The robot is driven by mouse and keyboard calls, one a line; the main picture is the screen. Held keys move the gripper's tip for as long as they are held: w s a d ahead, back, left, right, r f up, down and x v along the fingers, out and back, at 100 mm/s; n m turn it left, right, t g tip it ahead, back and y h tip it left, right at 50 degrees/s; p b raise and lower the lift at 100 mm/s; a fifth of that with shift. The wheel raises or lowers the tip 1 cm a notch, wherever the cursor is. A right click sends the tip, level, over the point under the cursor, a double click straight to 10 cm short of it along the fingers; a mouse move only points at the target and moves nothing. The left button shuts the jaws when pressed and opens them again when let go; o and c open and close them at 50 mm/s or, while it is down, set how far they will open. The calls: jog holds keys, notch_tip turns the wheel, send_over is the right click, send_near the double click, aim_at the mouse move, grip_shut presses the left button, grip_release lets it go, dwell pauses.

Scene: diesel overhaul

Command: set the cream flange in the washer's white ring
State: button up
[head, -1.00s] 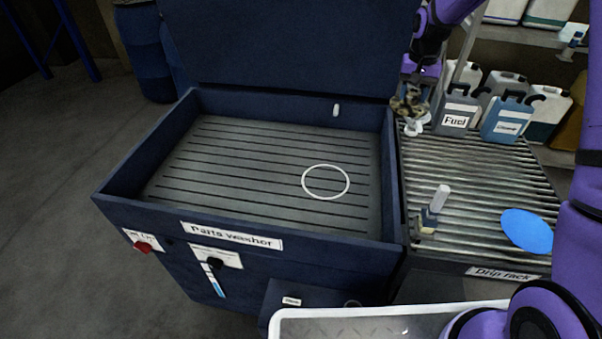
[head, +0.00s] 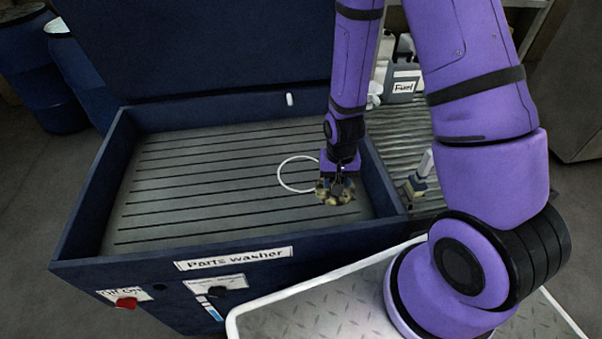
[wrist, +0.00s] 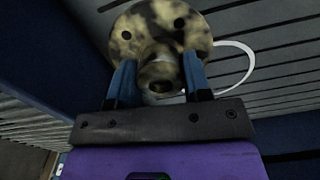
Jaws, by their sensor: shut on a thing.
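My gripper (head: 338,183) is shut on the cream flange (head: 330,192), which is blotched with dark grime. In the wrist view the flange (wrist: 158,28) shows its round plate with bolt holes, and its neck sits between the two blue fingers of my gripper (wrist: 158,82). The white ring (head: 281,172) is on the slatted floor of the parts washer (head: 190,195). In the head view the flange is at the ring's right edge, above the washer floor. The wrist view shows part of the ring (wrist: 250,66) to the right, behind the flange. The gap below the flange is hard to judge.
The washer's right wall (head: 383,180) stands close to the right of my gripper. The raised lid (head: 200,45) is behind. The drip rack (head: 400,135) holds a brush (head: 419,178) and lies right of the washer. The left of the washer floor is clear.

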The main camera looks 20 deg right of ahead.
jog(key=shift+s+f, duration=0.1)
jog(key=shift+s, duration=0.3)
jog(key=w+a, duration=0.1)
jog(key=w, duration=0.4)
jog(key=w+a+f, duration=0.1)
jog(key=w+a, duration=0.1)
jog(key=w, duration=0.2)
jog(key=w+a, duration=0.1)
jog(key=w, duration=0.4)
jog(key=shift+w+a+f, duration=0.15)
jog(key=shift+w+f, duration=0.1)
jog(key=shift+w, duration=0.1)
jog(key=shift+w+f, duration=0.1)
jog(key=shift+f, duration=1.65)
jog(key=shift+f, duration=0.1)
jog(key=o, duration=1.2)
notch_tip(320, 180, up, 12)
jog(key=shift+r, duration=0.2)
